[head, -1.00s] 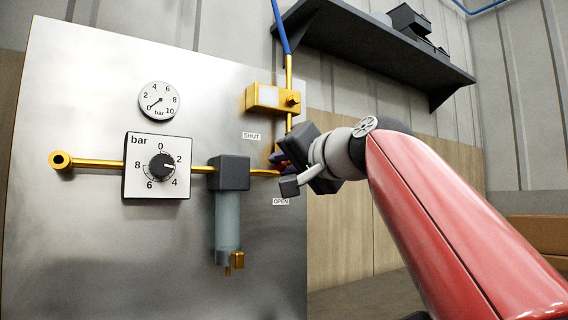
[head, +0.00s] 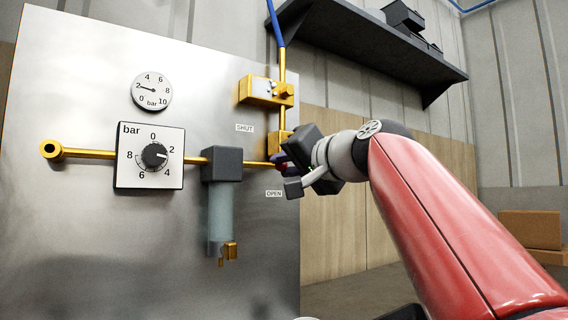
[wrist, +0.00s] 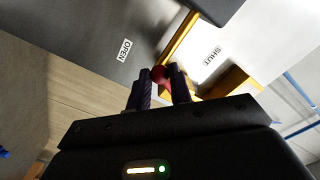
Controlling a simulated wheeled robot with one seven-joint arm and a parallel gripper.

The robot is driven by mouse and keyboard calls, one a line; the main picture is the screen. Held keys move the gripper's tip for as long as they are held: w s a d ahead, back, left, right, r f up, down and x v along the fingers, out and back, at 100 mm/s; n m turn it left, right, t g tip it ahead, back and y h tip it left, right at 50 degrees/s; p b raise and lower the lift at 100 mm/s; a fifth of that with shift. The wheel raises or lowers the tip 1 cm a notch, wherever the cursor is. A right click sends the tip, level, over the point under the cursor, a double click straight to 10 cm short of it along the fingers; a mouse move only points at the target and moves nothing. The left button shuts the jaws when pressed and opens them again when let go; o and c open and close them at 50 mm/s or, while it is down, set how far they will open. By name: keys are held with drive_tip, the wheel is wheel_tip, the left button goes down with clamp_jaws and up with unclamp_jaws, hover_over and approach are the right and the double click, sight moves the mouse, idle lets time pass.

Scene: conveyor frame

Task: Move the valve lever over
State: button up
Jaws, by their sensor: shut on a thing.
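The valve lever (wrist: 161,78) shows as a small red part between my fingers in the wrist view; the rest of it is hidden. My gripper (head: 281,161) is shut on it, with dark fingers on both sides, at the right edge of the metal panel. The brass valve body (head: 279,140) shows just above my gripper in the head view. The SHUT label (head: 245,128) is up and left of my gripper, and the OPEN label (head: 274,194) is just below it. Both labels also show in the wrist view. The pressure gauge (head: 152,91) needle points near 2.
The metal panel (head: 70,240) also carries a regulator dial (head: 150,156), a filter bowl (head: 221,215) and a brass block (head: 266,91). A dark shelf (head: 370,45) hangs above right. A brown box (head: 530,225) stands at far right.

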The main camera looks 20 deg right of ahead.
drive_tip(key=shift+w+d+f, duration=0.15)
drive_tip(key=shift+d+f, duration=0.05)
drive_tip(key=shift+d, duration=0.15)
drive_tip(key=shift+o, duration=0.2)
drive_tip(key=shift+w+d+f, duration=0.15)
drive_tip(key=shift+w+d, duration=0.05)
drive_tip(key=shift+d, duration=0.55)
drive_tip(key=o, duration=0.8)
drive_tip(key=shift+o, duration=0.2)
